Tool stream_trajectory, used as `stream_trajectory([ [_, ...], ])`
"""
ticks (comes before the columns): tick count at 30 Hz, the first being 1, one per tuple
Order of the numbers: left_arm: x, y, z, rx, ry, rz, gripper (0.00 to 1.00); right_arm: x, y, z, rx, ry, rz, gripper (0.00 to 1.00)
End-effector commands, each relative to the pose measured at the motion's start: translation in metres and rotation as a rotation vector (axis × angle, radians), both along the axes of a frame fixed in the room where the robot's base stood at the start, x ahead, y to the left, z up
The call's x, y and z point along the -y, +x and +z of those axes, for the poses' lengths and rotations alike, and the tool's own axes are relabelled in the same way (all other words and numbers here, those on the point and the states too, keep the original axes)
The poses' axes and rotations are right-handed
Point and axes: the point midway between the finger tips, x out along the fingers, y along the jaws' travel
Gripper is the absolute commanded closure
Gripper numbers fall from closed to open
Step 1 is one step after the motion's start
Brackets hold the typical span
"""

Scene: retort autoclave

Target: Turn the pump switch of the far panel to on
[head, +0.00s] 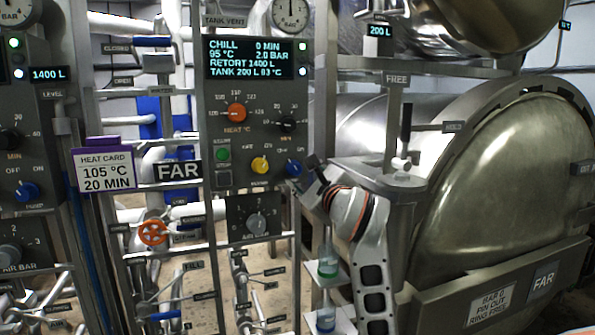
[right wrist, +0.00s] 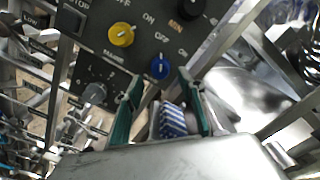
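The far panel (head: 250,125) stands mid-picture in the head view, beside a FAR sign. Its pump switch, a blue knob (head: 293,167), is at the panel's lower right, with OFF and ON lettering above it. Which way it points is too small to tell. My right gripper (head: 311,179) is just right of and below the knob. In the right wrist view, the fingers (right wrist: 158,84) are apart and the blue knob (right wrist: 160,68) shows between and just beyond their tips. I cannot tell whether they touch it. My left gripper is out of view.
A yellow knob (head: 260,165) is close left of the blue one, and an orange heat knob (head: 237,113) is above. A large steel retort (head: 500,190) fills the right side. Another panel (head: 30,130) is at far left. Pipes, valves and posts crowd the space below.

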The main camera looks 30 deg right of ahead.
Motion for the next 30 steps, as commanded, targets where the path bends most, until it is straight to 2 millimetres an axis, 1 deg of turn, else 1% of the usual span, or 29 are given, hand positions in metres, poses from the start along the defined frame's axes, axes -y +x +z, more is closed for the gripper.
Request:
stream_trajectory([
  [1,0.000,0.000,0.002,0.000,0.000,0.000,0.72,0.002,0.008,0.001,-0.002,0.002,-0.001,0.61],
  [3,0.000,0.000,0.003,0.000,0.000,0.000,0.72,0.005,0.019,0.000,-0.002,0.002,-0.001,0.61],
  [9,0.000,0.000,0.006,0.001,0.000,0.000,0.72,0.010,0.042,0.001,0.000,0.002,-0.002,0.61],
  [13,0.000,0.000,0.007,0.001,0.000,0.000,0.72,0.012,0.049,0.000,0.001,0.001,-0.002,0.61],
  [21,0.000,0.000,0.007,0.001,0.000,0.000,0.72,0.013,0.050,0.000,0.001,0.000,-0.003,0.61],
  [23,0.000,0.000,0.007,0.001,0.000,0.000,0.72,0.013,0.050,0.000,0.001,0.000,-0.003,0.76],
  [24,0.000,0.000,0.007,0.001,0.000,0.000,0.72,0.013,0.050,0.000,0.001,0.000,-0.003,0.87],
  [25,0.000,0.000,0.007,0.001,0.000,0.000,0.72,0.013,0.050,0.000,0.001,0.000,-0.003,0.94],
  [26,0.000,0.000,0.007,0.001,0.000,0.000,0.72,0.013,0.050,0.000,0.001,0.000,-0.004,0.99],
  [30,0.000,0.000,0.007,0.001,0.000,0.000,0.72,0.013,0.050,0.000,0.000,0.000,-0.003,0.99],
])
